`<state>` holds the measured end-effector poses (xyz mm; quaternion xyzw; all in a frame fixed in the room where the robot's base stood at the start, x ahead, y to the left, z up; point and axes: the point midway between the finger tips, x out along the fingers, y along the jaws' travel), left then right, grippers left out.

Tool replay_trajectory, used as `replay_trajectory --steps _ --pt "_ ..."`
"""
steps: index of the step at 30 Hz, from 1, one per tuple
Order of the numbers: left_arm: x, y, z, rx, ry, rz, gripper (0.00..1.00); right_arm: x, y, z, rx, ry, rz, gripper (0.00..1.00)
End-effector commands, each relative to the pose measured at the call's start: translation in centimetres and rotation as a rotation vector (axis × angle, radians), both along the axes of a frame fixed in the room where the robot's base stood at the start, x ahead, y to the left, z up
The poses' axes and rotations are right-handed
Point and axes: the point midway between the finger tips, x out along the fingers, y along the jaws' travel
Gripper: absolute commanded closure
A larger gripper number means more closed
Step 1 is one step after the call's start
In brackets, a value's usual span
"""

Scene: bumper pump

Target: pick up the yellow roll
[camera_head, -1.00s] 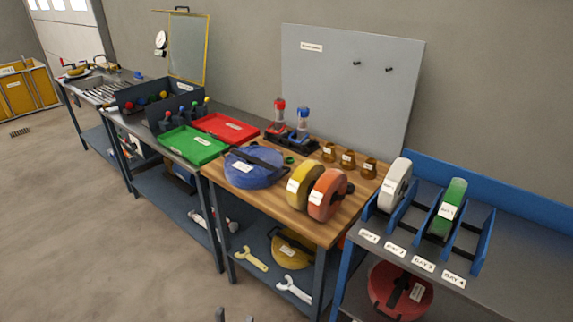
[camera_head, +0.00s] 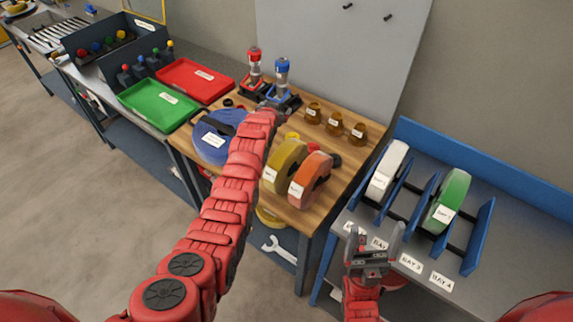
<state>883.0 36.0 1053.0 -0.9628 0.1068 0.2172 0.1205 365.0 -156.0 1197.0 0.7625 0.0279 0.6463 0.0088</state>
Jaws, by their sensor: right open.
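The yellow roll (camera_head: 282,164) stands on edge on the wooden bench top, close beside the orange roll (camera_head: 311,181). My left arm reaches up past the yellow roll's left side. Its end is at the back of the bench by the black pump stand, and its left gripper is mostly hidden there, so its jaws cannot be made out. My right gripper (camera_head: 374,243) is open and empty, with its fingers pointing up in the picture. It is in front of the bay rack, right of and below the rolls in the picture, apart from them.
A blue roll (camera_head: 207,143) lies left of my left arm. Red and blue bottles (camera_head: 283,72) and amber pots (camera_head: 334,124) stand behind the rolls. The blue rack (camera_head: 478,239) at right holds a white roll (camera_head: 386,171) and a green roll (camera_head: 447,202). Green and red trays (camera_head: 158,105) are at left.

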Motion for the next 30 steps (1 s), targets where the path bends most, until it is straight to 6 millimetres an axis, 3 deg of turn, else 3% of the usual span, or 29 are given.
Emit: replay_trajectory --steps 2,7,12,15,18,23,30 --pt "-0.2 -1.7 1.6 0.052 0.172 -0.035 0.1 0.0 0.0 0.2 0.0 0.0 0.0 0.15" --pt "-5.6 -3.6 4.6 0.172 0.565 -0.113 0.1 0.0 0.0 0.4 0.0 -0.001 0.0 0.15" --pt "-13.0 -3.9 9.0 0.266 0.871 -0.18 0.1 0.0 0.0 0.5 0.0 0.0 0.0 0.15" --pt "-16.0 -3.8 11.2 0.299 0.978 -0.204 0.1 0.0 0.0 0.5 0.0 0.0 0.0 0.15" --pt "-17.9 -3.6 12.3 0.318 1.042 -0.218 0.1 0.0 0.0 0.4 0.0 0.0 0.0 0.15" --pt "-18.7 -3.5 11.3 0.326 1.072 -0.223 0.1 0.0 0.0 -0.8 0.0 -0.001 0.0 0.15" --pt "-18.6 -3.5 7.1 0.325 1.067 -0.222 0.1 0.0 0.0 -5.1 0.0 0.0 0.0 0.15"
